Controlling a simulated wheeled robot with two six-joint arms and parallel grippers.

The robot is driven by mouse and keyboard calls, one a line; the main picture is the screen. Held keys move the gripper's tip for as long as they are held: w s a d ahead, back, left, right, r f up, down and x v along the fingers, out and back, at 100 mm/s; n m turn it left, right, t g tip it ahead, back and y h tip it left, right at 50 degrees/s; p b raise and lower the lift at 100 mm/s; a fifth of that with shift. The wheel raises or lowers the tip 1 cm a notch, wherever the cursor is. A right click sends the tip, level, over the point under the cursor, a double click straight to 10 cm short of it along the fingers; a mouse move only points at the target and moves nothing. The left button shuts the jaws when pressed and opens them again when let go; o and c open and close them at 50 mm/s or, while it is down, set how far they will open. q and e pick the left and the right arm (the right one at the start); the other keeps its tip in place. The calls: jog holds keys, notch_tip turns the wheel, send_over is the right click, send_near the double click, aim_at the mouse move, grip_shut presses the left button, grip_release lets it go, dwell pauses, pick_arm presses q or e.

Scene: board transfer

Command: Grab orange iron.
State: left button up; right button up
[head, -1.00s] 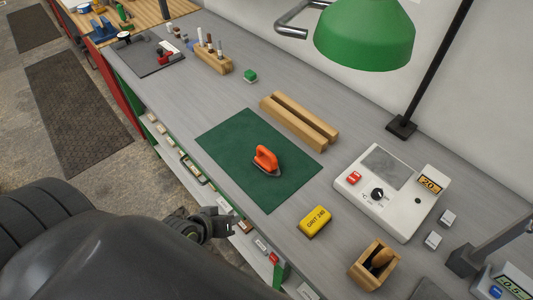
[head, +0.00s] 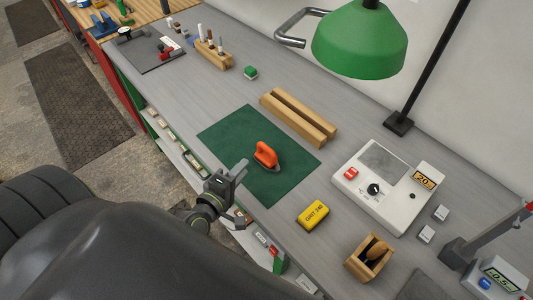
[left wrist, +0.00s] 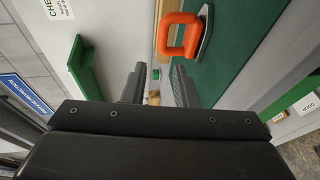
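The orange iron (head: 266,155) has an orange loop handle on a dark, pointed metal base. It stands on the green mat (head: 232,133) on the grey bench. It also shows at the upper right in the left wrist view (left wrist: 181,35). My left gripper (head: 241,175) is at the bench's front edge, to the lower left of the iron and apart from it. In the left wrist view its two fingers (left wrist: 158,88) stand apart with nothing between them. My right gripper is in neither view.
A yellow grit block (head: 313,214) lies to the right of the mat. A wooden slotted block (head: 298,118) lies behind it. A white control box (head: 388,188) and a wooden holder (head: 368,258) stand at the right. A green lamp (head: 360,42) hangs over the back.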

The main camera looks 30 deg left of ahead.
aim_at(263, 147)
pick_arm(q)
jog(key=w, duration=0.2)
jog(key=w+f+p, duration=0.1)
jog(key=w, duration=0.2)
jog(key=w+p, duration=0.1)
jog(key=w, duration=0.2)
jog(key=shift+w+d+f, duration=0.15)
jog(key=shift+f, duration=0.1)
jog(key=shift+w+d+f, duration=0.1)
jog(key=shift+w+f, duration=0.2)
jog(key=shift+w, duration=0.65)
jog(key=shift+w+d+f, duration=0.1)
jog(key=shift+w+f, duration=0.15)
jog(key=shift+w, duration=0.65)
jog(key=shift+w+d+f, duration=0.1)
jog(key=shift+w+f, duration=0.2)
jog(key=shift+w, duration=0.65)
jog(key=shift+r, duration=0.15)
grip_shut()
